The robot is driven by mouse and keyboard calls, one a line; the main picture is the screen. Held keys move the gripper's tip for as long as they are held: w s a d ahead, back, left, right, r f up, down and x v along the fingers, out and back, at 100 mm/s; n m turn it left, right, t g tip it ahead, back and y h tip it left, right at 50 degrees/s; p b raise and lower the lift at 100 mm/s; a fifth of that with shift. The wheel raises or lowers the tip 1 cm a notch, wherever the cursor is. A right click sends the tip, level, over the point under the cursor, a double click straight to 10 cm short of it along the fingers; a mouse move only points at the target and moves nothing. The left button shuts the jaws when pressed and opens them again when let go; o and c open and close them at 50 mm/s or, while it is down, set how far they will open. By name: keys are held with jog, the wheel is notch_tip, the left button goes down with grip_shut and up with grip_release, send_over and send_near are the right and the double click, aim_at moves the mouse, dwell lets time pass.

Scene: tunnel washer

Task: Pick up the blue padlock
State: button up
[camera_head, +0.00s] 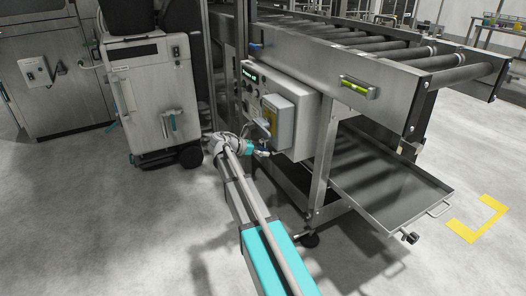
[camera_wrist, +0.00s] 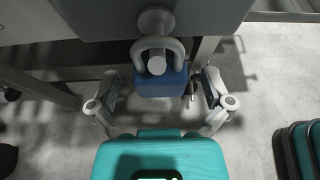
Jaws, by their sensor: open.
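The blue padlock (camera_wrist: 160,82) hangs in the upper middle of the wrist view. Its light grey shackle loops around a round grey peg under a grey box. My gripper (camera_wrist: 161,90) is open, with one finger to the left of the padlock body and one to the right. Gaps show between the body and both fingers, so neither appears to touch it. In the head view my gripper (camera_head: 262,148) is small, at the lower edge of the control box. The padlock is too small and covered there to make out clearly.
The control box (camera_head: 305,125) with a grey and yellow switch unit (camera_head: 278,118) is fixed to the roller conveyor frame (camera_head: 400,80). A metal tray (camera_head: 390,190) sits low at the right. A wheeled steel cabinet (camera_head: 150,90) stands left. Floor at the lower left is clear.

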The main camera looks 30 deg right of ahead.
jog(key=c, duration=1.3)
jog(key=shift+r, duration=0.15)
jog(key=shift+r+p, duration=0.75)
jog(key=shift+p, duration=0.15)
jog(key=a, duration=1.8)
jog(key=shift+s+f, duration=0.15)
